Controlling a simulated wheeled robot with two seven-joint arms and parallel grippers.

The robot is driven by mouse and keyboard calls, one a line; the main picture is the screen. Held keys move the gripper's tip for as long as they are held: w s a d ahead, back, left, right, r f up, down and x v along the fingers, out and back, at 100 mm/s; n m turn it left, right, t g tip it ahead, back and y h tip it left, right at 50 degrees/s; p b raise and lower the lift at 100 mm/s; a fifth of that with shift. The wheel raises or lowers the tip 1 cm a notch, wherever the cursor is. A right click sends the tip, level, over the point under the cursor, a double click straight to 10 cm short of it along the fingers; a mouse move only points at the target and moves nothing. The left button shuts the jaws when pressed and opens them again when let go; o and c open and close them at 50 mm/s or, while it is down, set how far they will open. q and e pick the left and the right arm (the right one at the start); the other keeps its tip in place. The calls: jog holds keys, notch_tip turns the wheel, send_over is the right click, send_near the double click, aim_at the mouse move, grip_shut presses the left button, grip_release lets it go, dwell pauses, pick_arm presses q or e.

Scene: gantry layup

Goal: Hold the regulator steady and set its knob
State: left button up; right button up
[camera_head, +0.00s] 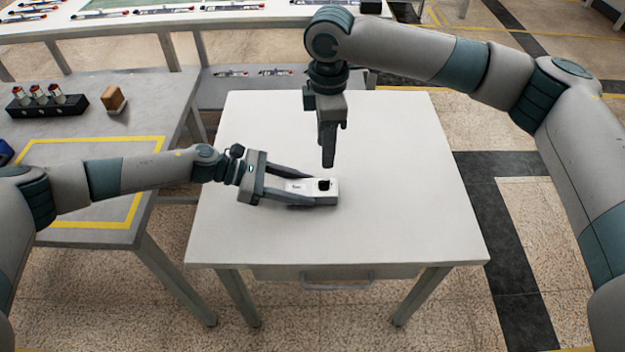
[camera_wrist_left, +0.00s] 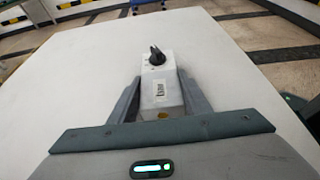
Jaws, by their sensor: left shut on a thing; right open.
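The regulator (camera_head: 299,187) is a small white box with a label, lying on the white table. Its black knob (camera_head: 324,185) is on top at the right end; in the left wrist view the knob (camera_wrist_left: 157,56) is at the far end of the regulator (camera_wrist_left: 160,92). My left gripper (camera_head: 312,190) is shut on the regulator, one finger along each long side. My right gripper (camera_head: 328,162) points down above and slightly behind the knob, apart from it. Its fingers overlap in the head view, so the gap between them is hidden.
The white table (camera_head: 400,200) is otherwise clear around the regulator. A grey table (camera_head: 85,180) at the left has a yellow taped outline, a black rack (camera_head: 48,106) with several small parts and a brown block (camera_head: 113,99). A long bench stands at the back.

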aim_at(324, 180)
notch_tip(324, 180, up, 2)
jog(key=m, duration=1.4)
jog(key=shift+r+m, duration=0.1)
jog(key=shift+m, duration=0.3)
notch_tip(324, 180, down, 12)
jog(key=shift+f, duration=0.1)
jog(key=shift+c, duration=0.5)
grip_shut()
